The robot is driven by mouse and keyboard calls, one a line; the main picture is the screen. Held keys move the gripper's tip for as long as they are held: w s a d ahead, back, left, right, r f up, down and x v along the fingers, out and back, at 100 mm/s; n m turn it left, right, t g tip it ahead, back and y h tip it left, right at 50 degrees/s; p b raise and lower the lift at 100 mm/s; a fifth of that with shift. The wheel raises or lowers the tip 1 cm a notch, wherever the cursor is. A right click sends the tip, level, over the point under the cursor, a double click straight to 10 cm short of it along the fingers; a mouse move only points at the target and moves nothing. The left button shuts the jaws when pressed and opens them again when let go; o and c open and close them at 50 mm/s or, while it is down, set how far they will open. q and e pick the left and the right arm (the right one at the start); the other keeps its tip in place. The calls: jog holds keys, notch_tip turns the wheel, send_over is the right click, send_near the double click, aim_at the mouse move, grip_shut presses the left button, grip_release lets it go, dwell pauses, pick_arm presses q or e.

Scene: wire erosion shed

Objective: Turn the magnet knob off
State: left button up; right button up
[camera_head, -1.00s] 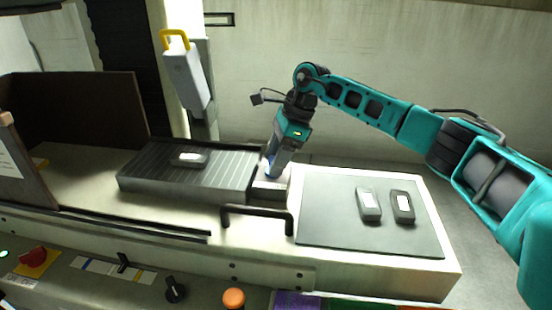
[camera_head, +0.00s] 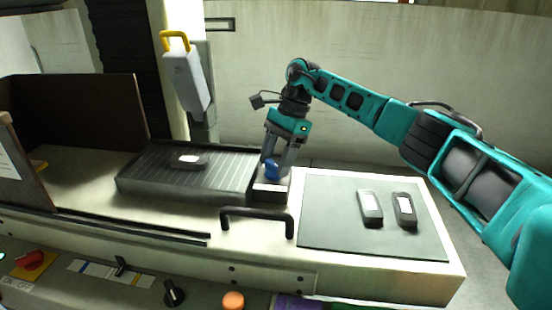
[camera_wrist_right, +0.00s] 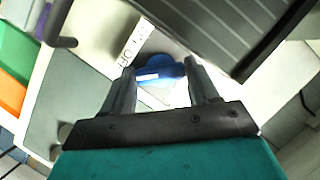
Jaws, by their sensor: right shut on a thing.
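The blue magnet knob (camera_head: 271,170) sits at the right end of the dark ribbed magnet chuck (camera_head: 225,181). My right gripper (camera_head: 277,167) reaches down over it and is shut on it. In the right wrist view the knob (camera_wrist_right: 160,74) lies between the two fingers of the gripper (camera_wrist_right: 161,78), with a pale mark on its bar. A white label (camera_wrist_right: 133,42) reading ON and OFF is beside it. The fingers hide part of the knob, and I cannot tell exactly which word its mark faces. My left gripper is not in view.
A grey part (camera_head: 189,161) lies on the chuck. Two grey parts, one (camera_head: 369,208) left of the other (camera_head: 404,209), lie on the dark mat (camera_head: 330,235) at right. A black bar handle (camera_head: 256,216) stands in front of the knob. A control panel with a red switch (camera_head: 30,260) runs along the front.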

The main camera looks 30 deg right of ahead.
jog(key=o, duration=1.1)
jog(key=shift+c, duration=0.2)
jog(key=s+v, duration=0.1)
jog(key=v, duration=1.2)
jog(key=shift+w+p, duration=0.4)
jog(key=shift+p, duration=0.05)
jog(key=shift+a, duration=0.15)
